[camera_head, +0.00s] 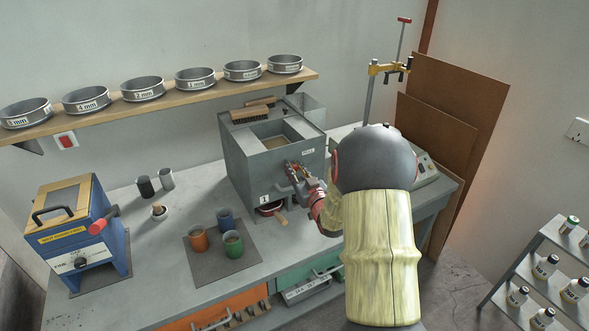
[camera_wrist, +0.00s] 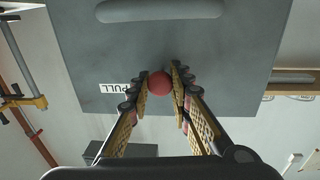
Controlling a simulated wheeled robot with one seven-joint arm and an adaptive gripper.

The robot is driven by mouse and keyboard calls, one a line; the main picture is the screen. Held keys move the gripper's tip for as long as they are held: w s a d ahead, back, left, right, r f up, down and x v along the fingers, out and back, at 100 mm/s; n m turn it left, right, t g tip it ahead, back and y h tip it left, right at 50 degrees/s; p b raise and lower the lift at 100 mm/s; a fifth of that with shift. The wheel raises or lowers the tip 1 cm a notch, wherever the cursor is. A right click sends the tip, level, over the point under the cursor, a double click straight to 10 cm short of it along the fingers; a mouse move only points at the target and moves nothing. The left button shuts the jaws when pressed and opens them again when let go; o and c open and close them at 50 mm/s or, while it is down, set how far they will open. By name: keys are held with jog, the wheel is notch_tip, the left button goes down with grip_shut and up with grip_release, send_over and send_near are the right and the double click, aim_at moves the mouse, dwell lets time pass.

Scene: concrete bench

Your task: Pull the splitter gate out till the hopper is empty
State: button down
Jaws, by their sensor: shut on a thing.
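The splitter is a grey metal box (camera_head: 243,165) standing on the bench. The hopper opening (camera_head: 275,142) in its top shows a brownish fill low inside; how much is unclear. My gripper (camera_head: 297,171) is at the box's front face. In the wrist view my gripper (camera_wrist: 159,85) is shut on a red round knob (camera_wrist: 159,83), one finger on each side. A PULL label (camera_wrist: 119,87) is beside the knob; it also shows in the head view (camera_head: 308,151). The gate plate itself is hidden, so I cannot tell how far out it is.
A brush (camera_head: 254,113) lies on the splitter's top. A blue machine (camera_head: 82,245) is at left. Sieves line the shelf (camera_head: 185,93).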

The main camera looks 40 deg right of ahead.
dwell(0.5)
jog(key=v, duration=0.4)
jog(key=shift+s+d, duration=0.15)
jog(key=shift+s, duration=0.15)
jog(key=shift+f, duration=0.1)
jog(key=c, duration=1.6)
grip_release()
jog(key=shift+c, duration=0.2)
jog(key=shift+s, duration=0.1)
jog(key=v, duration=1.2)
